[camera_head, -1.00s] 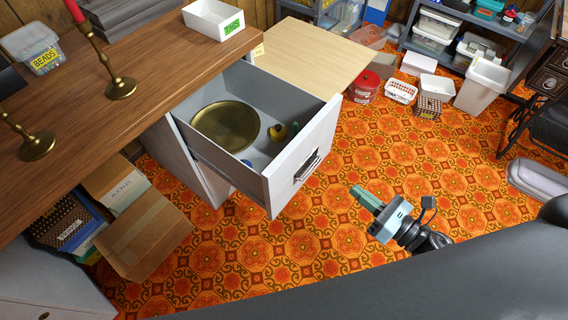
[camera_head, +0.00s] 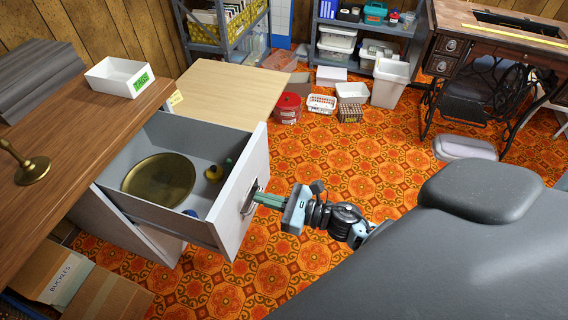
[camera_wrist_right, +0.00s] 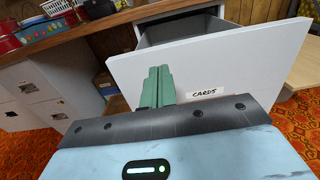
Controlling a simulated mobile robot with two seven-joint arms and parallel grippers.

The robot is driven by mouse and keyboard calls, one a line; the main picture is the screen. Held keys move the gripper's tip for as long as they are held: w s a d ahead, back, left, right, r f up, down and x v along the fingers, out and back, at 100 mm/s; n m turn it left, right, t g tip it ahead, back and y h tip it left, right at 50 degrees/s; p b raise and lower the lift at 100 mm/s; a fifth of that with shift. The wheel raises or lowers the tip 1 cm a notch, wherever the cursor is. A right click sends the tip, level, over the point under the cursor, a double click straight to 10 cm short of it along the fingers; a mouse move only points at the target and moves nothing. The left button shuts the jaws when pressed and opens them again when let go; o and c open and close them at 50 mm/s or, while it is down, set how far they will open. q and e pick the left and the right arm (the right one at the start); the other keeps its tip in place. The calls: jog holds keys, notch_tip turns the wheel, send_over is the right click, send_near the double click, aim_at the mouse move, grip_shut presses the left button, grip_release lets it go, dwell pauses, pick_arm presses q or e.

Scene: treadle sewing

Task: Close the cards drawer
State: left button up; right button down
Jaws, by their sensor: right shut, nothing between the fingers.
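The cards drawer (camera_head: 236,220) stands open from the cabinet under the wooden desk in the head view. Its pale front bears a dark handle (camera_head: 250,196). In the right wrist view the drawer front (camera_wrist_right: 240,62) carries a CARDS label (camera_wrist_right: 205,93). My right gripper (camera_head: 257,199) is shut and empty, with its green fingertips at the drawer front by the handle. The fingers (camera_wrist_right: 157,75) show together before the panel in the wrist view; I cannot tell whether they touch it. My left gripper is not in view.
Inside the drawer lie a brass dish (camera_head: 158,180) and a small yellow item (camera_head: 214,172). A light wood surface (camera_head: 225,88) stands behind the drawer. A cardboard box (camera_head: 52,275) is below the desk. Patterned floor (camera_head: 350,165) is open to the right.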

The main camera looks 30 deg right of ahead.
aim_at(232, 189)
pick_arm(q)
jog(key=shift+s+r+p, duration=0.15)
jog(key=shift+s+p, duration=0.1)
jog(key=shift+p, duration=0.05)
pick_arm(e)
jog(key=x, duration=0.5)
jog(key=shift+w+a, duration=0.25)
jog(key=shift+w, duration=0.05)
